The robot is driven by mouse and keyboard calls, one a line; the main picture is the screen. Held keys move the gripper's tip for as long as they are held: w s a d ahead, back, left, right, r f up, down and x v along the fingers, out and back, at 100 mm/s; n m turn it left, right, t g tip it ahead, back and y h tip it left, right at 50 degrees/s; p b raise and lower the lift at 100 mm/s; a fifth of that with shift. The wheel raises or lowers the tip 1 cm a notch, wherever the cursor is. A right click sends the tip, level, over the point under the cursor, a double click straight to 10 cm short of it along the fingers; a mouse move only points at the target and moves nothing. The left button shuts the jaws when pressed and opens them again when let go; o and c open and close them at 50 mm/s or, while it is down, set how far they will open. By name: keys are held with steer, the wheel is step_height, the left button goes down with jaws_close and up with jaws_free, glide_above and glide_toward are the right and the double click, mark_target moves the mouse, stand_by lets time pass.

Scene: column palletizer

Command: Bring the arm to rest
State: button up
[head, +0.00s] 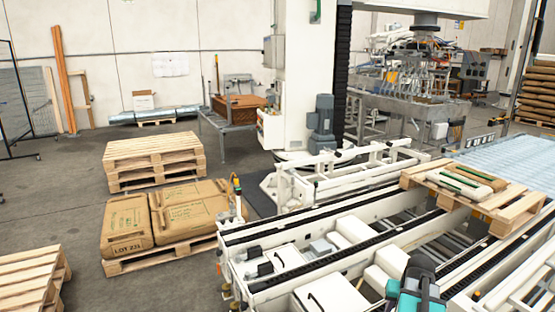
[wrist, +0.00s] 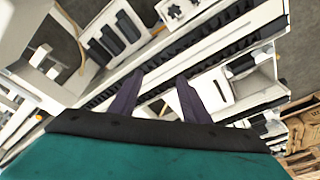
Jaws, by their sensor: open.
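My gripper (wrist: 158,98) shows in the wrist view with its two dark fingers spread apart and nothing between them. It hangs over the white conveyor frame with its black chain rails. In the head view part of my arm, dark grey and teal, shows at the bottom right, above the conveyor (head: 335,225). The fingertips cannot be made out in the head view.
A pallet with several sacks (head: 462,182) sits on the conveyor at right. Brown sacks (head: 185,208) lie on a floor pallet (head: 160,255) at left. Stacked empty pallets (head: 155,160) stand behind. A white column (head: 303,75) rises at centre.

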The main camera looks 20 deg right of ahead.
steer(key=w+a+f+n+g+y, duration=0.15)
steer(key=w+a+f, duration=0.3)
steer(key=a, duration=0.65)
steer(key=w+a+f+n+t+h, duration=0.1)
steer(key=w+a+f+n, duration=0.3)
steer(key=a, duration=0.7)
steer(key=a+f+n+g, duration=0.1)
steer(key=a+f, duration=0.1)
steer(key=a, duration=0.8)
steer(key=a+f+n+g, duration=0.1)
steer(key=a+f, duration=0.2)
steer(key=a, duration=0.8)
steer(key=s+f+g, duration=0.2)
steer(key=s+f, duration=0.7)
steer(key=s, duration=0.4)
steer(key=s+f+g, duration=0.3)
steer(key=s+f, duration=0.5)
steer(key=s, duration=0.5)
steer(key=shift+a+f, duration=0.2)
steer(key=shift+f, duration=0.2)
steer(key=shift+w+g+y, duration=0.1)
steer(key=shift+g+y, duration=0.15)
